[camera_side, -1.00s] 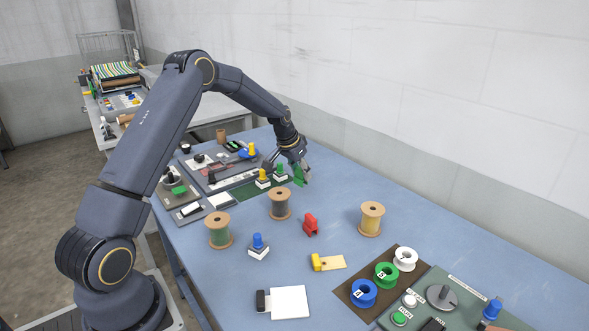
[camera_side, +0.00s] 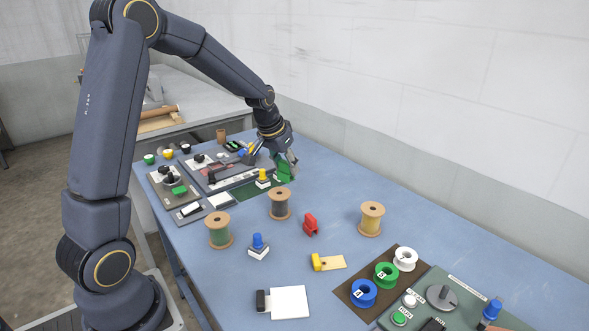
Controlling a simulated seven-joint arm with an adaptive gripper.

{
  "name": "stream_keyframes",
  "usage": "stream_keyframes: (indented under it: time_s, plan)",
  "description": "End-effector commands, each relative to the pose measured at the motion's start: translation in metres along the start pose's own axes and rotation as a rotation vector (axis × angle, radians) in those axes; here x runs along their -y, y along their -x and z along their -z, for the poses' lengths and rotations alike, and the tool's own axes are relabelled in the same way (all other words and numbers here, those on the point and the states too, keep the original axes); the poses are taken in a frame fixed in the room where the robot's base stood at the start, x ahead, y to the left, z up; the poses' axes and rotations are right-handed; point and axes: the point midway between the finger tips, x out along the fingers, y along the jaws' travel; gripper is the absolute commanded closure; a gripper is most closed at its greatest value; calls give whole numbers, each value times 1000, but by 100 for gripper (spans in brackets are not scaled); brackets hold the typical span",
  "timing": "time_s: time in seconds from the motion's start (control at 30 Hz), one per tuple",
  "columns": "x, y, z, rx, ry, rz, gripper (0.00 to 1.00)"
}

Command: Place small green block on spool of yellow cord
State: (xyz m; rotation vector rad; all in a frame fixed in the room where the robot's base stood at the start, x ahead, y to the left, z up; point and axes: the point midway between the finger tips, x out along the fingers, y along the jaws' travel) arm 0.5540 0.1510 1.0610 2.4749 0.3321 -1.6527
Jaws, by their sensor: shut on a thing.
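My gripper (camera_side: 287,159) is at the far side of the blue table, pointing down. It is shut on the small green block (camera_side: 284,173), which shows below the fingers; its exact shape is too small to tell. The block is just right of a yellow-topped peg on a white base (camera_side: 263,177). I cannot tell whether it touches the table. The spool of yellow cord (camera_side: 371,219) stands upright at the right, nearer the camera and well apart from my gripper. Its top is bare.
A spool of green cord (camera_side: 219,231) and a dark spool (camera_side: 279,204) stand left of a red clip (camera_side: 310,224). A blue-topped peg (camera_side: 258,244) and a yellow piece on a tan plate (camera_side: 327,262) are nearer. Open table lies between gripper and yellow spool.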

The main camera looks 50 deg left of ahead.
Motion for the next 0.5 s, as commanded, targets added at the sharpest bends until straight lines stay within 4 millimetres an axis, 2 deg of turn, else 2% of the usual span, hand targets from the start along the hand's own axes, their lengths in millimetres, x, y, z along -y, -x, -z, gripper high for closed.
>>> stream_keyframes:
  time_s: [0.3,0.4,0.5]
  plan:
    - [-118,46,16,-4,-137,-57,79]
    - [-145,55,14,-1,-197,-80,79]
    - [-162,58,11,0,-231,-94,79]
